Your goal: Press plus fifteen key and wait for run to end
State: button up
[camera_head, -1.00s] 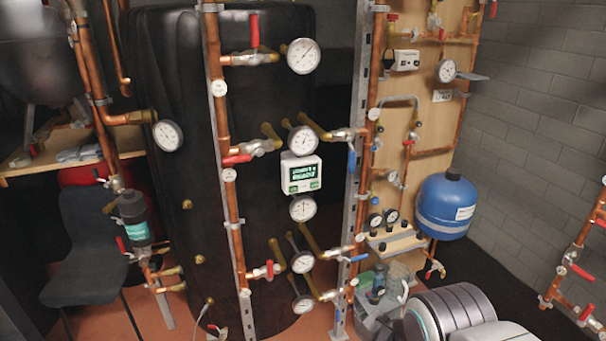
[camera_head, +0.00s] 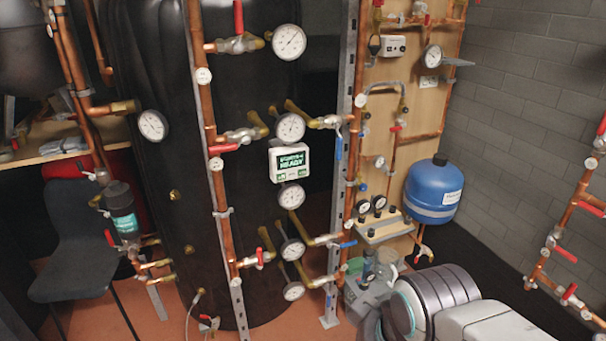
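A small white control box (camera_head: 289,162) with a dark screen is mounted among the gauges in front of the black tank. Its screen shows light green text; the lower line looks like READY. Two small green keys sit along its lower edge, a left key (camera_head: 279,177) and a right key (camera_head: 304,172); their labels are too small to read, so I cannot tell which is plus fifteen. My arm is low at the right. A dark part at its end, apparently my gripper (camera_head: 370,325), is cut by the bottom edge, well below the box. Its fingers cannot be made out.
Round gauges (camera_head: 290,127) stand close above and below the box. Copper pipes (camera_head: 203,110) and red-handled valves flank it. A grey post (camera_head: 340,150) and a blue vessel (camera_head: 433,188) are to the right. A dark chair (camera_head: 75,240) is at left.

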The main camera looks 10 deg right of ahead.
grip_shut()
jog(key=c, duration=0.5)
grip_release()
dwell(0.4)
